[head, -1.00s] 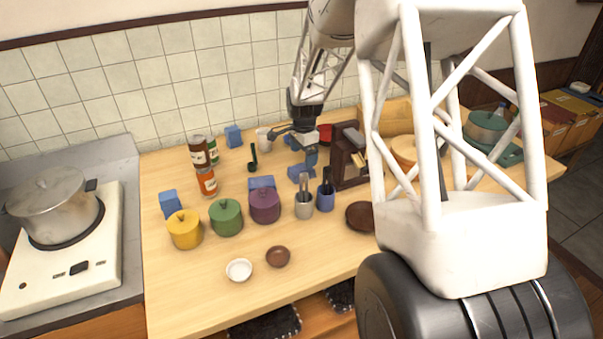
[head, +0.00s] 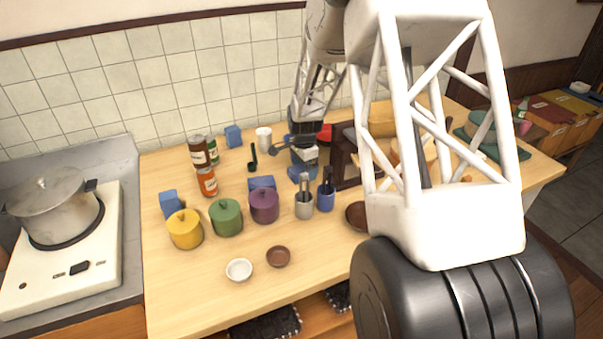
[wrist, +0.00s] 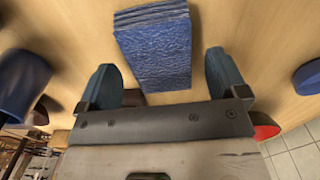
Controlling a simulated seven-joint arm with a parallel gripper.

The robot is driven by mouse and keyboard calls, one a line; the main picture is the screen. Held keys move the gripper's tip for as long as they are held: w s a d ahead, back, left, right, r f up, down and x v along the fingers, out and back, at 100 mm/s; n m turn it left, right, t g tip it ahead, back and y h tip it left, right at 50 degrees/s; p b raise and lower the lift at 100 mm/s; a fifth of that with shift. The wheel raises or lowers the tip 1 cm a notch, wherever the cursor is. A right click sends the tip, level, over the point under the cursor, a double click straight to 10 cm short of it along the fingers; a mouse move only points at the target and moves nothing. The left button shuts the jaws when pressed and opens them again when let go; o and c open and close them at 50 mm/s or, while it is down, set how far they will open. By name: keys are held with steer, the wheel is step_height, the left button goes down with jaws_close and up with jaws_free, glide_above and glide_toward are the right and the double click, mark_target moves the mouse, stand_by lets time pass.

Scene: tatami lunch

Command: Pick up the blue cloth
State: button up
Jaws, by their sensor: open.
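The blue cloth (wrist: 154,48) is a folded, textured block lying flat on the wooden table. In the wrist view it fills the upper middle, ahead of my gripper (wrist: 162,72). My gripper's two blue fingers are open, one on either side of the cloth's near end, with nothing held between them. Whether they are down at table height is unclear.
A blue utensil cup (head: 325,198) and grey cup (head: 303,206) stand in front. A dark wooden rack (head: 345,160) is close on the right. A white mug (head: 264,138) stands behind left, near a black ladle (head: 252,160). A purple pot (head: 264,205) is front left.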

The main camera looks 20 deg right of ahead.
steer(key=shift+f, duration=0.7)
steer(key=c, duration=1)
